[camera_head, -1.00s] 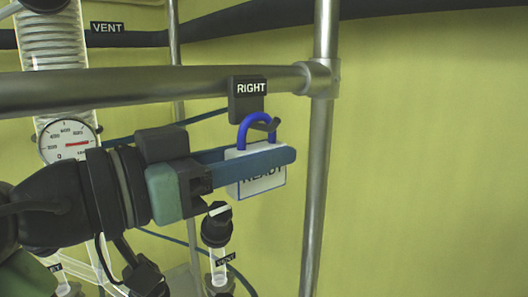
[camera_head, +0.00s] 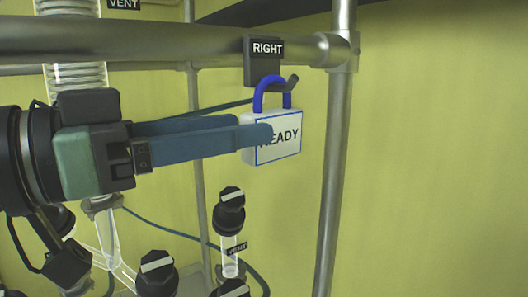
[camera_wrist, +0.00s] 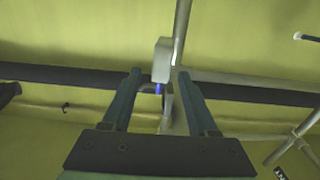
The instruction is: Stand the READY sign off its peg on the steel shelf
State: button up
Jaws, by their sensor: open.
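The READY sign (camera_head: 284,140) is a white, blue-edged plate shaped like a padlock. It hangs by its blue loop from the upturned hook under the RIGHT peg block (camera_head: 262,70). My gripper (camera_head: 254,128) is open and comes in from the left. Its near finger overlaps the left part of the sign's face, partly covering the lettering; its far finger ends by the sign's left edge. In the wrist view, the sign (camera_wrist: 162,58) shows edge-on between and just past the open fingertips (camera_wrist: 159,74), with a bit of blue loop. I cannot identify the steel shelf.
A steel rail (camera_head: 170,38) runs above my gripper and meets an upright steel post (camera_head: 334,160) right of the sign. Below are black-capped glass fittings (camera_head: 229,212) and a thin hose. The yellow wall (camera_head: 440,150) at right is clear.

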jog(key=b+v, duration=0.2)
jog(key=v, duration=0.4)
jog(key=shift+a, duration=0.4)
jog(key=shift+s, duration=0.15)
